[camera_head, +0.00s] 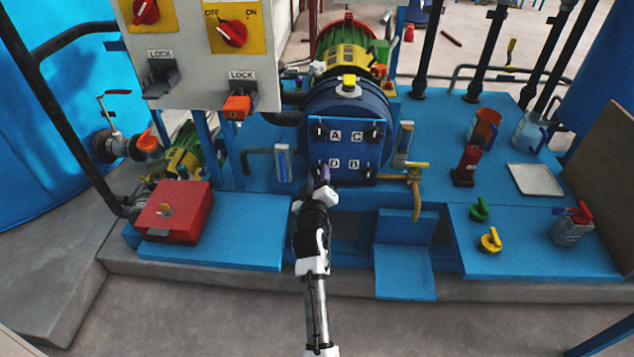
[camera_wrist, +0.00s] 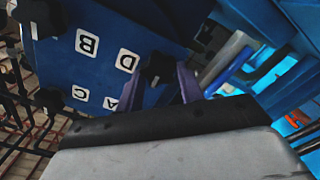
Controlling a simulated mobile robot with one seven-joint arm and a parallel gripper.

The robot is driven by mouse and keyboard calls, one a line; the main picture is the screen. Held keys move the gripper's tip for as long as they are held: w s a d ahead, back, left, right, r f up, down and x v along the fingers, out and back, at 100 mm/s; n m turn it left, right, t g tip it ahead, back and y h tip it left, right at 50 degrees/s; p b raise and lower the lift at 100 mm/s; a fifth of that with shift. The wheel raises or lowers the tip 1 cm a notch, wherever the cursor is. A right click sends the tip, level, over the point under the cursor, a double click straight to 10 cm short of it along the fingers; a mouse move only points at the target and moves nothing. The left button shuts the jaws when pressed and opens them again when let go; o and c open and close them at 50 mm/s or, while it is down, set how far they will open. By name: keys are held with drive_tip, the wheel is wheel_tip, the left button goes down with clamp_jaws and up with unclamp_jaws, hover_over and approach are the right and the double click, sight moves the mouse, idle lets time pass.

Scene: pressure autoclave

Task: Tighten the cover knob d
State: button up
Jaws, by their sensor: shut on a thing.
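The blue square cover (camera_head: 345,150) on the round autoclave vessel carries white labels A, C, D and B, with black knobs at its corners. Cover knob d (camera_wrist: 158,68) is a black star-shaped knob beside the D label (camera_wrist: 127,60). My gripper (camera_head: 320,178) reaches it at the cover's lower left. In the wrist view, the purple fingers (camera_wrist: 161,84) stand on either side of this knob and are shut on it. In the head view, my gripper mostly hides the knob. I cannot tell how far it is screwed in.
The other black knobs are at A (camera_head: 319,132), C (camera_head: 372,134) and B (camera_head: 369,168). A yellow-handled valve (camera_head: 416,180) stands close right of the cover. A red box (camera_head: 173,211) is at left. A red-handled container (camera_head: 572,227) and a white tray (camera_head: 535,179) are at right.

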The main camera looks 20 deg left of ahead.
drive_tip(key=shift+r+m, duration=0.15)
drive_tip(key=shift+m, duration=0.45)
drive_tip(key=o, duration=1)
drive_tip(key=shift+s+d, duration=0.1)
